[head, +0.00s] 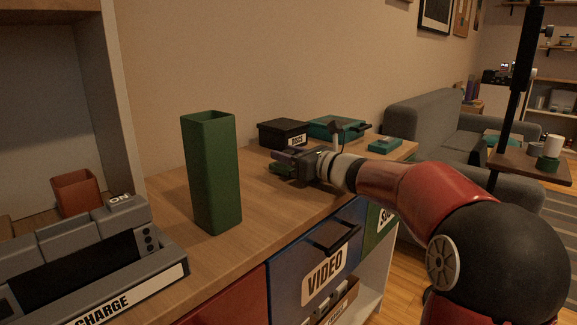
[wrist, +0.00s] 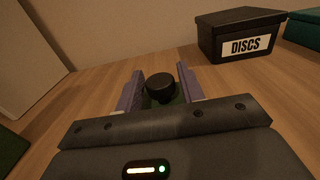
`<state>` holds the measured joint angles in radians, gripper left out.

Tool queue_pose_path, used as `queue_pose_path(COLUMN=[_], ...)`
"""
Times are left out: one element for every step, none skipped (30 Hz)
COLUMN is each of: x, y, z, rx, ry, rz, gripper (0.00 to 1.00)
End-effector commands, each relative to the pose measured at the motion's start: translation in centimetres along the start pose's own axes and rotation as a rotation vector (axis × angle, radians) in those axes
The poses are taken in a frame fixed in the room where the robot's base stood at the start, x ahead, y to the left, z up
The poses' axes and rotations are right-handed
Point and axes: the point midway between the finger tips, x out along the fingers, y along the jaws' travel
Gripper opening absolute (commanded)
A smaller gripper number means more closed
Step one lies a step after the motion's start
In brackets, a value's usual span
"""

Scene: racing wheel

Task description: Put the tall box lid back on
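The tall green box (head: 211,175) stands upright on the wooden counter with its top open, left of my gripper in the head view. A green lid (head: 281,169) with a round black knob lies low at my gripper, further back on the counter. In the wrist view the black knob (wrist: 160,86) sits between the two purple fingers, with a small gap beside it. My gripper (wrist: 160,84) is open around the knob; it also shows in the head view (head: 281,160). Most of the lid is hidden behind my gripper.
A black DISCS box (head: 283,133) stands just behind my gripper, with a teal box (head: 335,127) to its right. A grey charging unit (head: 90,255) fills the counter's left front. The counter between the tall box and my gripper is clear.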

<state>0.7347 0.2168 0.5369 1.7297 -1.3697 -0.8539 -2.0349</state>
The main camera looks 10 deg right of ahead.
Motion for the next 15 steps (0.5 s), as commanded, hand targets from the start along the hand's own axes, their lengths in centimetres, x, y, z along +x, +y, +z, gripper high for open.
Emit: queue_pose_path(x=[-0.01,-0.02,-0.02,-0.02,-0.02,-0.02,-0.02,-0.02,-0.02,-0.02,-0.02,-0.03,-0.03,-0.03,-0.02], y=[0.00,0.00,0.00,0.00,0.00,0.00,0.00,0.00,0.00,0.00,0.00,0.00,0.00,0.00,0.01], z=[0.00,0.00,0.00,0.00,0.00,0.00,0.00,0.01,0.01,0.01,0.01,0.02,0.03,0.07,0.17], rx=[0.000,0.000,0.000,0.000,0.000,0.000,0.000,0.000,0.000,0.000,0.000,0.000,0.000,0.000,-0.001], ry=[0.000,0.000,0.000,0.000,0.000,0.000,0.000,0.000,0.000,0.000,0.000,0.000,0.000,0.000,0.000], rz=[0.000,0.000,0.000,0.000,0.000,0.000,0.000,0.000,0.000,0.000,0.000,0.000,0.000,0.000,0.000], gripper=[0.31,0.28,0.22,0.18,0.14,0.09,0.06,0.02,0.02,0.02,0.02,0.02,0.02,0.02,0.02])
